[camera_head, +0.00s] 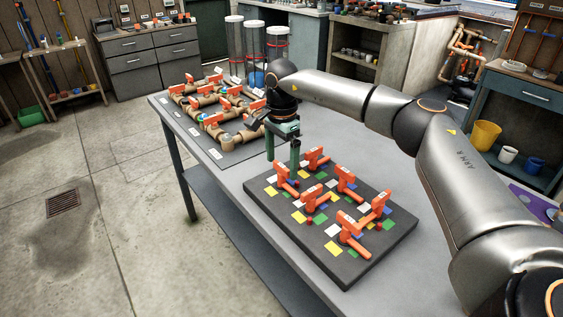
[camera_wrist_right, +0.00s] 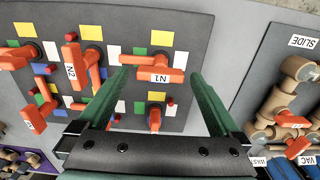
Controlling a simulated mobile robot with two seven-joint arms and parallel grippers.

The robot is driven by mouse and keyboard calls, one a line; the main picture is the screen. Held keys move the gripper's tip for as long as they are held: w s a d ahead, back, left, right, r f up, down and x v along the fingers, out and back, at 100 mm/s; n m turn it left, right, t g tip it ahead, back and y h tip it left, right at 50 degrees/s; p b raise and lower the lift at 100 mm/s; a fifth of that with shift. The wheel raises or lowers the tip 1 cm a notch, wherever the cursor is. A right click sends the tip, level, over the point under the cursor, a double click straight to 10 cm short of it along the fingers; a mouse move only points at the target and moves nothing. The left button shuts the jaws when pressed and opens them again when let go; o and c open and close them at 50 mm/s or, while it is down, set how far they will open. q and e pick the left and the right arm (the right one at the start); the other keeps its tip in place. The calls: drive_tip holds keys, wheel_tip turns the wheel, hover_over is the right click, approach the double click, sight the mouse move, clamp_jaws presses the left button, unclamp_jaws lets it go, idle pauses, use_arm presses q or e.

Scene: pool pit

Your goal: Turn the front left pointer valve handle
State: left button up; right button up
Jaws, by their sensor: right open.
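A dark board (camera_head: 385,250) on the table carries several orange pointer valve handles. The handle at the board's left corner (camera_head: 281,173) appears to be the one labelled N1 in the right wrist view (camera_wrist_right: 160,76). N2 (camera_wrist_right: 72,68) stands beside it in that view. No marking shows which handle is the front left one. My right gripper (camera_head: 283,162) is open, with green fingers pointing down at N1. In the right wrist view its fingertips (camera_wrist_right: 158,75) lie on either side of N1, with nothing held; contact cannot be told. My left gripper is out of view.
Another orange handle (camera_head: 316,157) stands close to the right gripper. A board of pipes with orange handles (camera_head: 214,110) lies farther back on the table (camera_head: 225,185). Clear tubes (camera_head: 235,50) stand behind it. The floor left of the table is free.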

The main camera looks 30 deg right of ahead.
drive_tip(key=shift+f, duration=0.3)
drive_tip(key=c, duration=1.3)
